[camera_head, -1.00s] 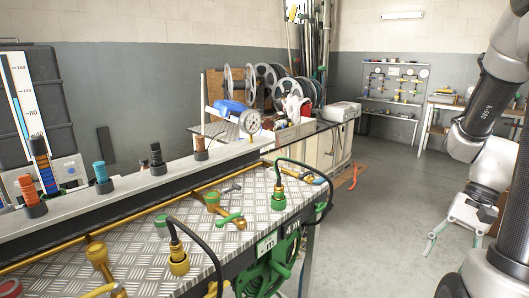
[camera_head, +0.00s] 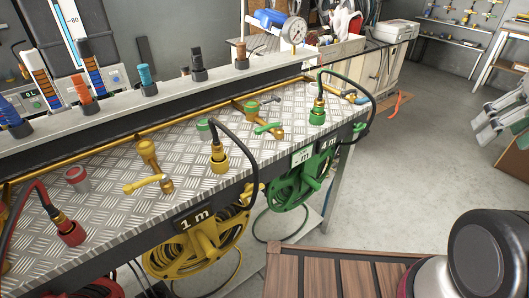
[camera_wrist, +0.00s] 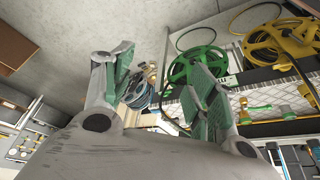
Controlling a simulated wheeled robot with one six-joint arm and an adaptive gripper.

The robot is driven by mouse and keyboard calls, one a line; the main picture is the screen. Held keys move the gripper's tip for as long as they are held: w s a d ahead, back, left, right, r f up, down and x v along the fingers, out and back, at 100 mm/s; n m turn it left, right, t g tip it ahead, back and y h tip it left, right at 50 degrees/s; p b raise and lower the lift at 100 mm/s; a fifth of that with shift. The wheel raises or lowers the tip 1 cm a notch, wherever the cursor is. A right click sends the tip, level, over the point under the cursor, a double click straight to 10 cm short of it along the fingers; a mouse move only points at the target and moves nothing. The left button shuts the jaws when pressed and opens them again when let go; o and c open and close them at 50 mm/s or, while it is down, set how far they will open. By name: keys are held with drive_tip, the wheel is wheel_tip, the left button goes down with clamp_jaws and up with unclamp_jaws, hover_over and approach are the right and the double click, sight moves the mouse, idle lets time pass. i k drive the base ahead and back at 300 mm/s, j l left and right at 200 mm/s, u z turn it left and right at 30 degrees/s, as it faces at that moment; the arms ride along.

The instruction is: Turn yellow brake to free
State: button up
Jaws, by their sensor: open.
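The yellow hose reel (camera_head: 195,248) hangs under the front edge of the metal bench, below a "1 m" label. A small yellow lever (camera_head: 252,195), which looks like its brake, sticks out at the reel's upper right; its setting is too small to tell. The yellow reel also shows at the upper right of the wrist view (camera_wrist: 285,42). My gripper (camera_head: 503,112) is at the right edge of the head view, well apart from the bench. In the wrist view, its two green-padded fingers (camera_wrist: 162,72) are spread with nothing between them.
A green reel (camera_head: 300,182) with a "4 m" label hangs right of the yellow one. The checker-plate bench top (camera_head: 110,205) carries brass valves, hose fittings and a gauge (camera_head: 294,30). A wooden slatted surface (camera_head: 340,272) is in front. Grey floor (camera_head: 430,150) lies open on the right.

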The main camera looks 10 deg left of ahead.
sight(249, 187)
drive_tip(key=k+j+u, duration=0.15)
drive_tip(key=k+j, duration=0.3)
drive_tip(key=k+j+u, duration=0.15)
drive_tip(key=k+j, duration=0.25)
drive_tip(key=j, duration=0.15)
